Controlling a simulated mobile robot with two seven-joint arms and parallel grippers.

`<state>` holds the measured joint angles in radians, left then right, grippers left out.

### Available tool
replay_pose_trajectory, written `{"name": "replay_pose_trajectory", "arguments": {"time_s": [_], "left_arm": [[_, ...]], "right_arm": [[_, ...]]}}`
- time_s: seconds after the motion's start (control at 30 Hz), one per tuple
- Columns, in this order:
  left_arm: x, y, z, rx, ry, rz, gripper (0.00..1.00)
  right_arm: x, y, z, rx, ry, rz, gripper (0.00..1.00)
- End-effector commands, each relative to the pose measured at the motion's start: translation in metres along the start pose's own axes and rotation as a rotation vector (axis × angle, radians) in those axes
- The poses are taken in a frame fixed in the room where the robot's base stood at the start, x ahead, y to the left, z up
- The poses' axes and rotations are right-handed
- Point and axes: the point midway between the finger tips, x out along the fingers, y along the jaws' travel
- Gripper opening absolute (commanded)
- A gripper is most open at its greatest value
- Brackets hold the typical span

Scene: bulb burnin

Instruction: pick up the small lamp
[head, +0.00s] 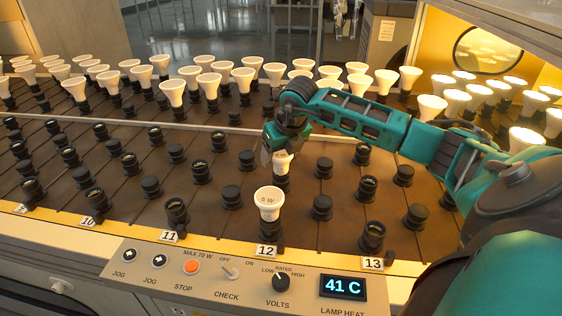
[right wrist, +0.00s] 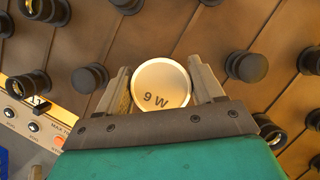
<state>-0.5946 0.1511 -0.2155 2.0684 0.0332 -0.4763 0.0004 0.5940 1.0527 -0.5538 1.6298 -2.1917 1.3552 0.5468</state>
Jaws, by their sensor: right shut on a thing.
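My right gripper (head: 279,154) reaches down over the rack behind lane 12. Its fingers are shut on a white-topped lamp (head: 283,168), partly hidden by the gripper. In the right wrist view the gripper (right wrist: 160,70) has a finger on each side of this lamp's round face (right wrist: 160,88), marked "9 W". Its neck stands over a black base, and I cannot tell whether it is raised. Another white lamp (head: 269,203), whose marking looks like "5 W", stands upright in front of it at label 12. My left gripper is not in view.
Black sockets, mostly empty, fill the front rows around the gripper. Many white lamps (head: 173,92) stand in the rows behind, and lit lamps (head: 526,139) stand at the right. A control panel (head: 190,290) showing 41 C runs along the front edge.

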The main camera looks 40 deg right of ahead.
Motion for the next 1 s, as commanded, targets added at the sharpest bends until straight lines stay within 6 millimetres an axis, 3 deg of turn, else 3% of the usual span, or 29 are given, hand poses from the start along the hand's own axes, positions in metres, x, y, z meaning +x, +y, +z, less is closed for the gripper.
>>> {"name": "replay_pose_trajectory", "arguments": {"time_s": [0.27, 0.63, 0.77, 1.0], "left_arm": [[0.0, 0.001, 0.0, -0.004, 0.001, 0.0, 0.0], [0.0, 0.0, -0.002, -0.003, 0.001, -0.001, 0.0], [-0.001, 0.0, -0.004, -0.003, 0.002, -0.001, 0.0], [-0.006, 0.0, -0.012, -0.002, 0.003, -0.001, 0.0]], "right_arm": [[0.0, 0.0, 0.0, 0.0, 0.0, 0.0, 0.36], [-0.007, 0.0, 0.004, 0.001, -0.003, 0.0, 0.35], [-0.02, -0.001, 0.009, 0.001, -0.005, 0.0, 0.35], [-0.069, 0.0, 0.03, 0.001, -0.008, 0.001, 0.35]]}}
